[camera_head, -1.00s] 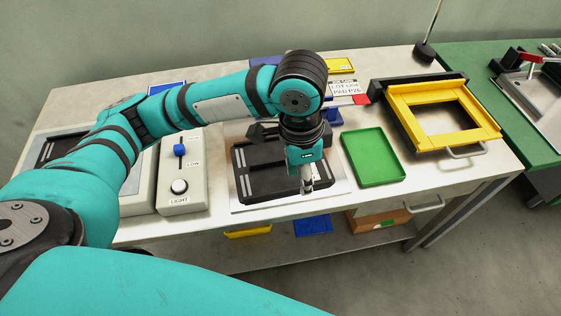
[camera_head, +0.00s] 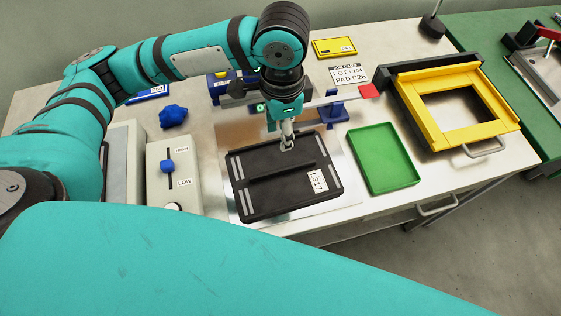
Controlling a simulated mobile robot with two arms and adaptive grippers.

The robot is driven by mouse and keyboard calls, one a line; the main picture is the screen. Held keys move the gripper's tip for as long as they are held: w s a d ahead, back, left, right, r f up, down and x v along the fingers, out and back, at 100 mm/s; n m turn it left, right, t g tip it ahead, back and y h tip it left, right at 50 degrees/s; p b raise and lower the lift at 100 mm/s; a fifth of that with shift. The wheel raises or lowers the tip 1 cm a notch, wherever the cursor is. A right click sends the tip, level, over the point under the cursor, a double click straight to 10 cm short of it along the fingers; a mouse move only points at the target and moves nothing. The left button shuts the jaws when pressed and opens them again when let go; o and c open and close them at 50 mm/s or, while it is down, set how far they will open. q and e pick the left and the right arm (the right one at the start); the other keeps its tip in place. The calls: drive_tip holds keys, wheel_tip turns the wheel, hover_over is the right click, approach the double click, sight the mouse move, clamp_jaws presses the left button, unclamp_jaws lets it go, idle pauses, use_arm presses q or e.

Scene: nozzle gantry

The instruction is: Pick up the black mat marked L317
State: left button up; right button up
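The black mat (camera_head: 258,200) has a white label reading L317 near its front right corner, a raised black bar across its middle and pale strips near its ends. It is over a flat silver plate (camera_head: 346,166) on the bench; I cannot tell whether it touches the plate. My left gripper (camera_head: 287,146) points down at the mat's back edge, behind the raised bar. Its fingertips are small here, and I cannot tell whether they are apart or touch the mat. My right gripper is not in view.
A green tray (camera_head: 383,160) and a yellow frame (camera_head: 499,133) are to the right. A control box (camera_head: 181,190) with a blue slider is to the left, with a blue lump (camera_head: 173,116) behind it. A job card (camera_head: 348,75) is at the back.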

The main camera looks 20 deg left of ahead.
use_arm(q)
hover_over(283, 169)
wheel_tip(283, 169, down, 7)
drive_tip(key=shift+s+f+p, duration=0.15)
drive_tip(key=shift+f+p, duration=0.35)
drive_tip(key=shift+f, duration=1.1)
drive_tip(key=f, duration=0.2)
drive_tip(key=f+p, duration=0.1)
drive_tip(key=f, duration=0.1)
drive_tip(key=shift+w+f, duration=0.2)
drive_tip(key=shift+f, duration=0.2)
clamp_jaws()
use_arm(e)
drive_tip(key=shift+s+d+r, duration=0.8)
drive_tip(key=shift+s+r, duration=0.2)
